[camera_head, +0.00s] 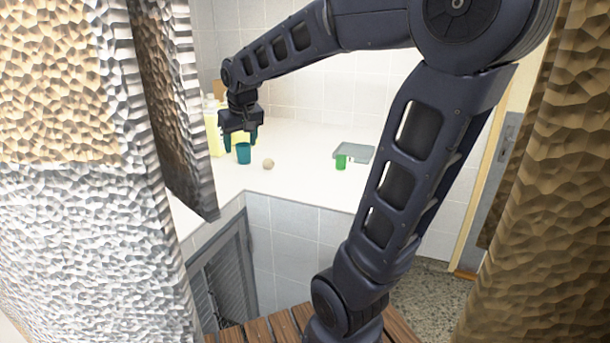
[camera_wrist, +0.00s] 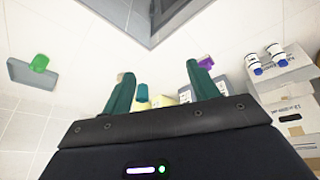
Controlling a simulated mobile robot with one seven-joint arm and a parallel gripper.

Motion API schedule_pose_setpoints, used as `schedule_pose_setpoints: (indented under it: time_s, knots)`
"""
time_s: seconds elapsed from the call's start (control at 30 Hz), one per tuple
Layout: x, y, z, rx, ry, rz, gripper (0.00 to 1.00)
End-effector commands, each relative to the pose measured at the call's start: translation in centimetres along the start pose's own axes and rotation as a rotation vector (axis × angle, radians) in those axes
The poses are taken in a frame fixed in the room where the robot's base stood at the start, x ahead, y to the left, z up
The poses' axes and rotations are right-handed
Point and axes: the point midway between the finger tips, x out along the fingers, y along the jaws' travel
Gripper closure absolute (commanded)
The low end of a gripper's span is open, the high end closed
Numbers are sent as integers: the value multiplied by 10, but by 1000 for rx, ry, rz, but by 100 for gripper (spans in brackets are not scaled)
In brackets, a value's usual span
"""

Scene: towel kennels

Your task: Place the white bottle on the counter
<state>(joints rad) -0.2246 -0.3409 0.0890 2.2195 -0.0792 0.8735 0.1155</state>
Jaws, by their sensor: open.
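Two white bottles with dark blue parts show at the right of the wrist view, a left one (camera_wrist: 252,61) and a right one (camera_wrist: 277,56), side by side at a pale box. I cannot tell which is meant, and I cannot make out either clearly in the head view. The white counter (camera_head: 305,170) runs along the tiled wall; it also shows in the wrist view (camera_wrist: 85,55).
A teal cup (camera_head: 243,154), beige ball (camera_head: 268,164), green cup (camera_head: 341,162) and grey tray (camera_head: 354,151) are on the counter. A yellow container (camera_head: 213,132) stands left of my gripper. A purple object (camera_wrist: 206,62) lies near one finger. Bare counter lies between ball and green cup.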

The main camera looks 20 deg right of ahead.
Motion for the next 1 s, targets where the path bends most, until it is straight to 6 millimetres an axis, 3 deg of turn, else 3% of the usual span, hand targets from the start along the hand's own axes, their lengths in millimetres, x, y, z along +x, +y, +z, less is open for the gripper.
schedule_pose_setpoints:
  time_s: [0.2, 0.5, 0.7, 1.0]
  knots:
    - [-18, 45, 74, 91, 0, 23, 40]
    - [-25, 75, 168, 195, -1, 33, 40]
    - [-23, 79, 198, 227, -2, 33, 40]
    - [-22, 80, 202, 231, -2, 32, 40]
